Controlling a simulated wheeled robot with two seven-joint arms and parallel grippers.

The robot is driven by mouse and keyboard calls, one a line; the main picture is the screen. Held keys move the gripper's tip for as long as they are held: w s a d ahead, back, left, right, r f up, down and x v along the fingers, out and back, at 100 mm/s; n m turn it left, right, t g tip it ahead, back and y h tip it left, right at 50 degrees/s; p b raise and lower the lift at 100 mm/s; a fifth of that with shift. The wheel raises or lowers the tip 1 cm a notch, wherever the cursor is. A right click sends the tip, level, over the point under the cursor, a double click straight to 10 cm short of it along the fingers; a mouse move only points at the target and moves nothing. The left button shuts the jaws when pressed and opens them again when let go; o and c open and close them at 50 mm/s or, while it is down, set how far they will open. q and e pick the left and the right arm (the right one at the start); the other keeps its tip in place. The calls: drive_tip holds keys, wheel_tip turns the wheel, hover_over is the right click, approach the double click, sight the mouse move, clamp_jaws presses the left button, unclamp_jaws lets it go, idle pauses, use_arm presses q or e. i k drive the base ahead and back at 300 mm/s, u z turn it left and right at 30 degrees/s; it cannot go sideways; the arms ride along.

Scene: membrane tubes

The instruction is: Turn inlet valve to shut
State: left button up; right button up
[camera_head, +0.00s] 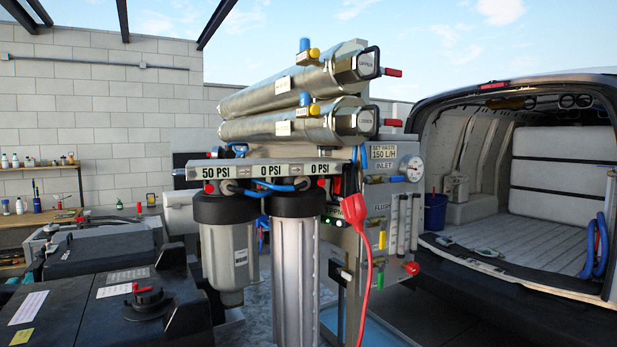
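The membrane unit stands in the middle of the head view, with two steel membrane tubes (290,87) lying one above the other at its top. A blue fitting (373,179) sits just below the label. I cannot tell which handle is the inlet valve's or how it is turned. Lower on the panel are a "FLUSH" label (382,209) and a yellow handle (382,240). Neither of my grippers shows in this view.
Two filter housings (228,245) hang at the unit's front under a bar with pressure readings. A red plug (354,208) and cable hang before the panel. A black tank (105,305) with a red-handled cap fills the lower left. An open van (520,190) stands at right.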

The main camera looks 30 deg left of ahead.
sight(393, 179)
drive_tip(key=u, duration=0.25)
drive_tip(key=i, duration=0.25)
drive_tip(key=z, duration=0.3)
drive_tip(key=k, duration=0.6)
drive_tip(key=z, duration=0.6)
drive_tip(key=i, duration=0.95)
drive_tip(key=u, duration=0.6)
